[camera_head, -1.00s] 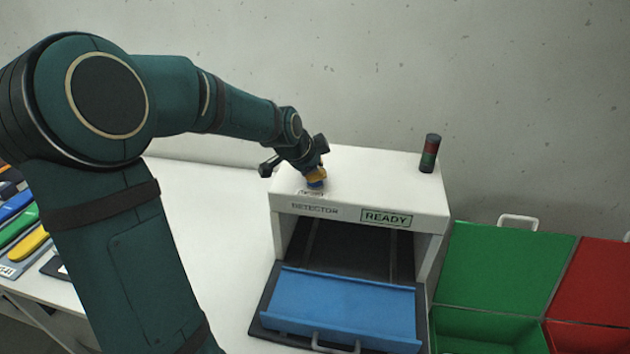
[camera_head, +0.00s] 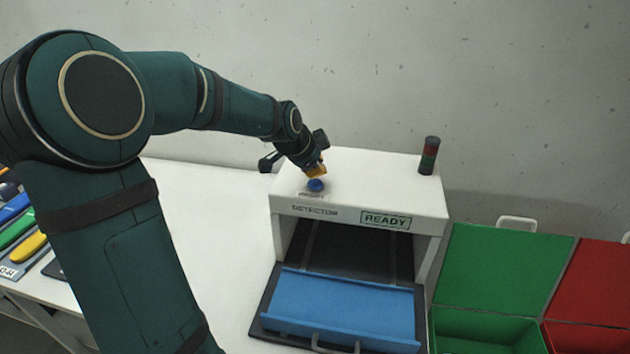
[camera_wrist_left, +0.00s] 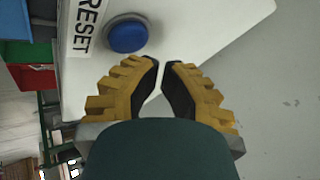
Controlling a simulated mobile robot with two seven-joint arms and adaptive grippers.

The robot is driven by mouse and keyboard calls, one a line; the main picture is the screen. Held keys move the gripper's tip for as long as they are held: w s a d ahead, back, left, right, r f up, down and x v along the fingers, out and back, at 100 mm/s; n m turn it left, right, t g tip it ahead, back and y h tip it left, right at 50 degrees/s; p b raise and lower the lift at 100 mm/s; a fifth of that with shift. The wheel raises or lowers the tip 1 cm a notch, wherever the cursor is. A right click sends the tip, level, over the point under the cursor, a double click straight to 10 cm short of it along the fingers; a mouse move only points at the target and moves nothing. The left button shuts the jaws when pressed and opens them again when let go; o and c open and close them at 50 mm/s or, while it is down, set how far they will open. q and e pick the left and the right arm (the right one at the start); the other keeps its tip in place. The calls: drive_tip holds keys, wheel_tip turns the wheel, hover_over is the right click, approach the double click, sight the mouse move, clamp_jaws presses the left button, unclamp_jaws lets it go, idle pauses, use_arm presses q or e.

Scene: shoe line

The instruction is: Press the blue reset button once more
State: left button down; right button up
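The blue reset button (camera_head: 316,185) sits on top of the white detector box (camera_head: 375,175), near its left front edge. In the left wrist view the button (camera_wrist_left: 127,35) is round, beside a white RESET label (camera_wrist_left: 88,25). The detector's sign (camera_head: 386,220) reads READY. My right gripper is not in view.
A blue tray (camera_head: 340,300) with a handle sticks out of the detector's opening. A dark signal light (camera_head: 429,156) stands at the box's right rear. Green (camera_head: 505,265) and red (camera_head: 600,290) bins stand at right. Colourful shoe parts (camera_head: 22,235) lie at far left.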

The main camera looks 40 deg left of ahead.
sight(316, 179)
use_arm(q)
drive_tip(key=shift+r+p, duration=1.45)
drive_tip(key=shift+r, duration=1.05)
